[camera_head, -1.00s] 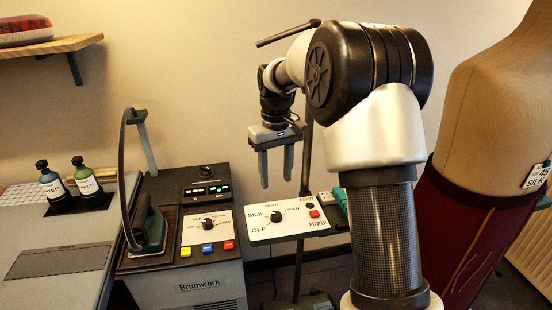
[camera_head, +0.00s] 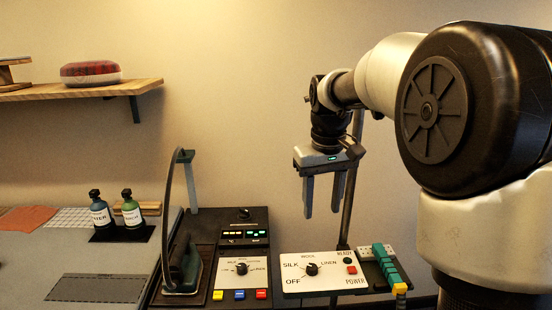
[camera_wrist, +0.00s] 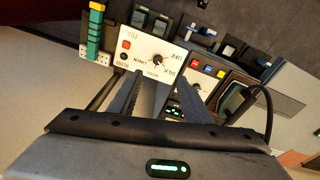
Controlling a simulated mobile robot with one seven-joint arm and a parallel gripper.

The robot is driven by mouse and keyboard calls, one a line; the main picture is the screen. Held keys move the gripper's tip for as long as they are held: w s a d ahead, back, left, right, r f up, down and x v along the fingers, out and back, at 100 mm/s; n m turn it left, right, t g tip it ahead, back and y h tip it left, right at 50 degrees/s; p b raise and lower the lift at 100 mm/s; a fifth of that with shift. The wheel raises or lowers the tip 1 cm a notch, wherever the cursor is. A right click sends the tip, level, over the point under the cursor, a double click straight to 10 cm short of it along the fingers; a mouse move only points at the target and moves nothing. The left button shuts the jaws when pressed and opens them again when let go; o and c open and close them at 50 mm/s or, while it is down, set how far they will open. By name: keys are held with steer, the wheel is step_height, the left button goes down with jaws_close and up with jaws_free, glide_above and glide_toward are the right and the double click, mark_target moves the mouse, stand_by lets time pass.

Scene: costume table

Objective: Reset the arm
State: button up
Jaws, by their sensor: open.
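My gripper (camera_head: 322,195) is open and empty, its two fingers pointing down in the air above the white control panel (camera_head: 322,284). That panel has a black knob and the labels SILK, LINEN, OFF and POWER. In the wrist view, my gripper (camera_wrist: 165,92) shows its two fingers apart with nothing between them, and the panel (camera_wrist: 150,50) lies beyond them. My arm (camera_head: 455,110) rises on the right side of the head view and reaches left to the gripper.
A steam iron (camera_head: 183,262) stands on the dark station (camera_head: 245,262) left of the panel. A green connector block (camera_head: 385,262) sits at the panel's right. Two bottles (camera_head: 131,210) stand on the grey table (camera_head: 40,262). A wall shelf (camera_head: 60,91) holds a red plaid cushion (camera_head: 90,72).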

steer(key=s+r+m+t+p, duration=0.1)
steer(key=s+r, duration=0.2)
steer(key=s, duration=0.3)
steer(key=s+r+t+p, duration=0.1)
steer(key=s+r, duration=0.3)
steer(key=s, duration=0.2)
steer(key=s+f+m+t+p, duration=0.1)
steer(key=s+f+t+p, duration=0.1)
steer(key=s, duration=1)
steer(key=shift+s, duration=0.2)
steer(key=shift+d, duration=0.1)
